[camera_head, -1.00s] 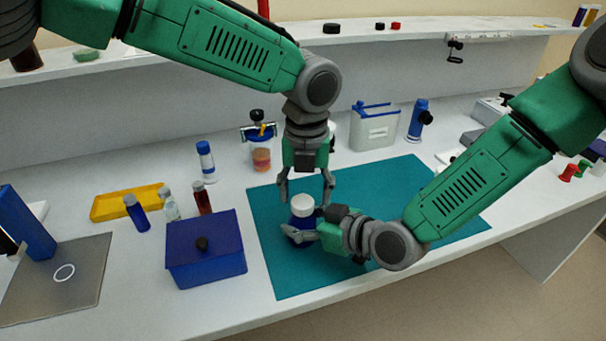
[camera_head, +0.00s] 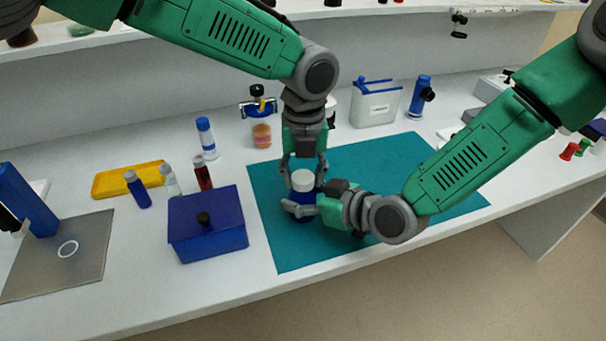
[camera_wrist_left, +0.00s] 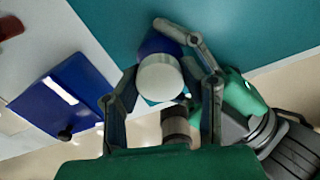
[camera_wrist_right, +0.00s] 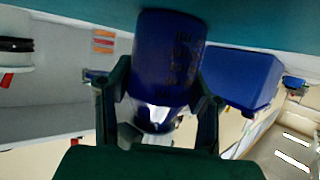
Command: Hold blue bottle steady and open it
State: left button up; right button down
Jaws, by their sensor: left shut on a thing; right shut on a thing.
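The blue bottle (camera_head: 300,208) with a white cap (camera_head: 302,180) stands upright on the teal mat (camera_head: 385,165). My left gripper (camera_head: 303,178) points down from above, its fingers shut on the cap from both sides. In the left wrist view the round cap (camera_wrist_left: 160,77) lies between its fingers. My right gripper (camera_head: 302,209) comes in from the right, low down, and is shut on the bottle body. In the right wrist view the blue body with dark print (camera_wrist_right: 168,65) sits between its fingers. The fingers hide part of the bottle.
A blue lidded box (camera_head: 208,232) stands left of the mat. Small vials (camera_head: 172,180), a yellow tray (camera_head: 125,179) and a blue-capped bottle (camera_head: 206,140) are behind it. The mat's right part is clear.

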pick_arm(q)
jog(key=n, duration=0.5)
jog(key=shift+d+r, duration=0.1)
jog(key=shift+d, duration=0.2)
jog(key=n, duration=0.5)
jog(key=shift+w+n, duration=0.1)
jog(key=shift+n, duration=0.2)
jog(key=n, duration=0.5)
jog(key=shift+a, duration=0.1)
jog(key=n, duration=0.3)
jog(key=shift+w+r, duration=0.1)
jog(key=shift+w, duration=0.1)
jog(key=shift+a, duration=0.1)
jog(key=o, duration=1.3)
jog(key=shift+a, duration=0.1)
